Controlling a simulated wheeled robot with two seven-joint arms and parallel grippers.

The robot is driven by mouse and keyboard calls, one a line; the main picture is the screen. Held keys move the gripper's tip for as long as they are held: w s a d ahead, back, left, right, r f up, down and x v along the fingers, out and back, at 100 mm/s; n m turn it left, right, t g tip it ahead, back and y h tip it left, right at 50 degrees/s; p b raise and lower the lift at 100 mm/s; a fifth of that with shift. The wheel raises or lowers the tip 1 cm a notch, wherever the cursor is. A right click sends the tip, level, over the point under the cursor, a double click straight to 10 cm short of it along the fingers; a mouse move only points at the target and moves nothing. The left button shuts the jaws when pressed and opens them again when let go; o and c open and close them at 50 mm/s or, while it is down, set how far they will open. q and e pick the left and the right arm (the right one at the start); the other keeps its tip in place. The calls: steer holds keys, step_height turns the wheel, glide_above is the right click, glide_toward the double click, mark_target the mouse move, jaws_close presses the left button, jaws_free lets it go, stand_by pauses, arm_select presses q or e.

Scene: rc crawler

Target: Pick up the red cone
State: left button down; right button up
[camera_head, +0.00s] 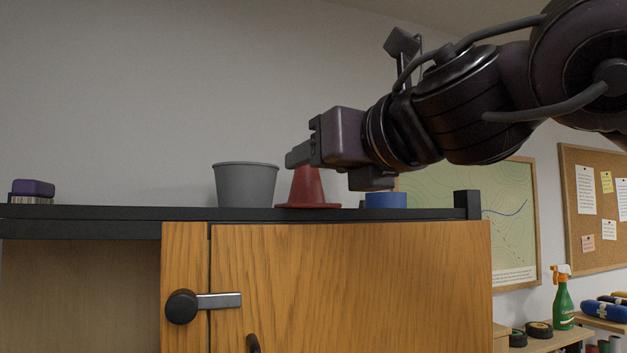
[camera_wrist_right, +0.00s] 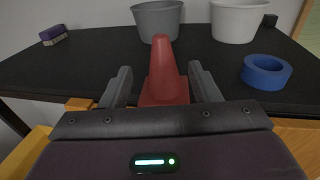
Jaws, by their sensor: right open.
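The red cone (camera_head: 307,190) stands upright on the black top of the wooden cabinet, its upper part hidden behind my right gripper in the head view. My right gripper (camera_head: 300,155) reaches in from the right, just above and in front of the cone. In the right wrist view the cone (camera_wrist_right: 163,75) stands between the two spread fingers of my right gripper (camera_wrist_right: 162,82). The fingers are open, with visible gaps on the sides of the cone. My left gripper is not in view.
A grey bucket (camera_head: 246,186) stands left of the cone, and a blue tape roll (camera_head: 386,200) lies to its right. A white bucket (camera_wrist_right: 237,20) shows behind in the wrist view.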

mark_target(307, 170)
steer(key=p+x, duration=0.2)
steer(key=x, duration=0.1)
steer(key=shift+d+r, duration=0.15)
steer(key=x, duration=0.1)
steer(key=p+x, duration=0.1)
steer(key=x, duration=0.1)
steer(key=shift+f, duration=0.25)
steer(key=shift+s+d, duration=0.15)
steer(key=shift+c, duration=2)
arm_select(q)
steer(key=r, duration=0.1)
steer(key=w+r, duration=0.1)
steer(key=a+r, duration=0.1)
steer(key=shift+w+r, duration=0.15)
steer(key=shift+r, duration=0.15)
arm_select(e)
steer(key=c, duration=0.6)
